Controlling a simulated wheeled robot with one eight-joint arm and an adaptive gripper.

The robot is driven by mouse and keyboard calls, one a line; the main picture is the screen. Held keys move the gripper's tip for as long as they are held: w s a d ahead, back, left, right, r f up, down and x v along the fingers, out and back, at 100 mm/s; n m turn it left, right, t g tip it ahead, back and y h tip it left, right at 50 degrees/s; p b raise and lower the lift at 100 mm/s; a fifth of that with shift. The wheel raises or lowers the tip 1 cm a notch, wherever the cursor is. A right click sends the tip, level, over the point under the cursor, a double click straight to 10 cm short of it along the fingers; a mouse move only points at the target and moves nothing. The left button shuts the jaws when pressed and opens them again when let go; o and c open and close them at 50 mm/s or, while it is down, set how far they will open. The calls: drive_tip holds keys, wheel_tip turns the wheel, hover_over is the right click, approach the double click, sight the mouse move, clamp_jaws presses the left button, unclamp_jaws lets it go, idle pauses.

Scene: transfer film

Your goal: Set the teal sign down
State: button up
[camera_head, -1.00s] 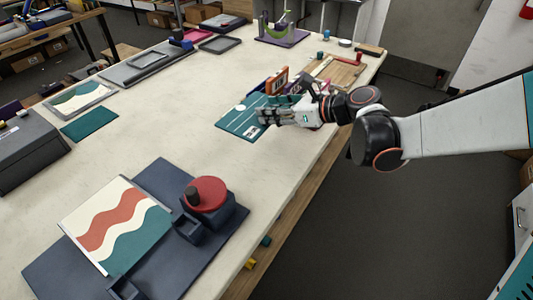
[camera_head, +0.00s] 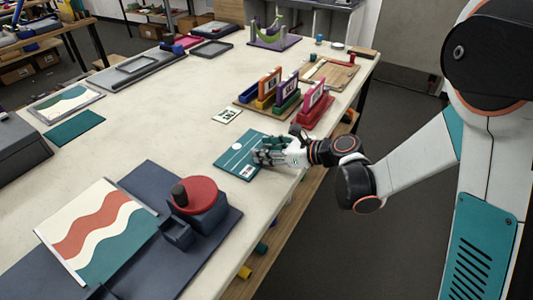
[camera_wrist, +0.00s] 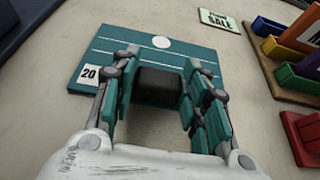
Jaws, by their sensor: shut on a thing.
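The teal sign (camera_head: 237,147) is a flat teal board with thin white lines, a white dot and a small "20" tag. In the head view it lies level at the table's right side, low over or on the pale top; I cannot tell whether it touches. It also shows in the wrist view (camera_wrist: 120,42). My gripper (camera_head: 262,158) is shut on the sign from its right side. In the wrist view my gripper (camera_wrist: 158,88) has a dark block between its fingers, and the fingers hide the sign's near part.
A small "SALE" card (camera_head: 227,116) lies behind the sign. Beyond it stands a rack of coloured slots (camera_head: 268,98), with a red holder (camera_head: 316,110) at its right. A dark blue base (camera_head: 150,172) with a red round knob is in front. Bare table lies left of the sign.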

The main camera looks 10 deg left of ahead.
drive_tip(key=o, duration=1.1)
drive_tip(key=shift+f, duration=0.1)
drive_tip(key=shift+r, duration=0.2)
drive_tip(key=p+v, duration=0.3)
drive_tip(key=v, duration=0.9)
